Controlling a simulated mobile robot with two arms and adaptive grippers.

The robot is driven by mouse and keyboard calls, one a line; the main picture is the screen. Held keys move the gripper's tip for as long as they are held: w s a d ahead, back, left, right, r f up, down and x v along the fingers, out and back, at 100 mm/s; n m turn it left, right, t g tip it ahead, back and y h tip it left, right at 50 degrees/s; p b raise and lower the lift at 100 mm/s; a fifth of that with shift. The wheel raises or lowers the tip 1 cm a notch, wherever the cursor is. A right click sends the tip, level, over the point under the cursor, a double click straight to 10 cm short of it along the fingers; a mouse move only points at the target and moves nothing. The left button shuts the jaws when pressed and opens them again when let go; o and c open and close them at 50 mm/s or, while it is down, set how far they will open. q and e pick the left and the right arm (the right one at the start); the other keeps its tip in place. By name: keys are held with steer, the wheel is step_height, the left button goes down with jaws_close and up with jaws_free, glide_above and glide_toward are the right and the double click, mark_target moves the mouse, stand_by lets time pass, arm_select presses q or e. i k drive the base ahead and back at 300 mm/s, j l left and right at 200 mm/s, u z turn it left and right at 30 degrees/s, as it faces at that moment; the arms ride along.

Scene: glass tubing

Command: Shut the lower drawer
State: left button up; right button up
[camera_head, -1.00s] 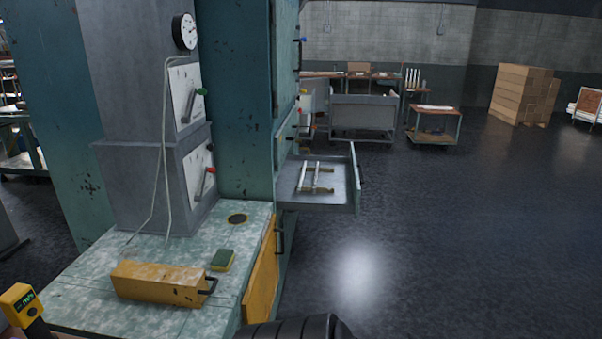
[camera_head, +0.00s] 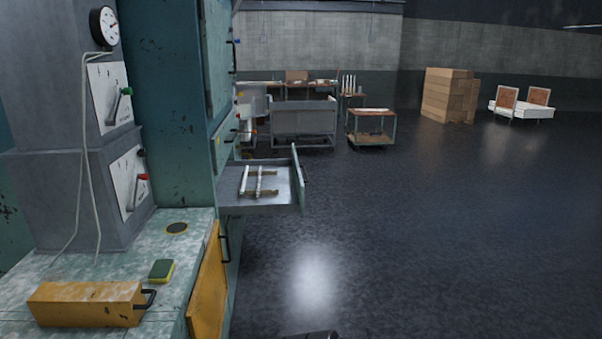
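A grey drawer (camera_head: 284,192) is pulled out to the right from the tall teal cabinet (camera_head: 168,110). Its front panel (camera_head: 298,180) faces right and carries a dark handle. Light rods on a small rack (camera_head: 260,182) lie inside the drawer. A closed panel (camera_head: 221,150) with a handle sits above the open drawer on the cabinet side. I cannot tell for certain which drawer counts as the lower one. Neither gripper shows; only a dark sliver, perhaps part of my arm, shows at the bottom edge.
Open floor (camera_head: 400,250) lies right of the drawer. A cart (camera_head: 371,127) and cartons (camera_head: 448,95) stand farther back.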

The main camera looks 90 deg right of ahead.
mark_target(282, 186)
steer(key=k+l+z, duration=0.1)
steer(key=l+z, duration=0.25)
steer(key=z, duration=0.15)
steer(key=l+z, duration=0.75)
steer(key=z, duration=0.2)
steer(key=i+l+z, duration=0.1)
steer(key=l+z, duration=0.35)
steer(key=i+l, duration=0.2)
steer(key=l, duration=0.25)
steer(key=i+l+z, duration=0.15)
steer(key=l, duration=0.35)
steer(key=i+l, duration=0.35)
steer(key=i+l+z, duration=0.15)
steer(key=l, duration=0.35)
steer(key=i+l+u, duration=0.2)
steer(key=i, duration=0.35)
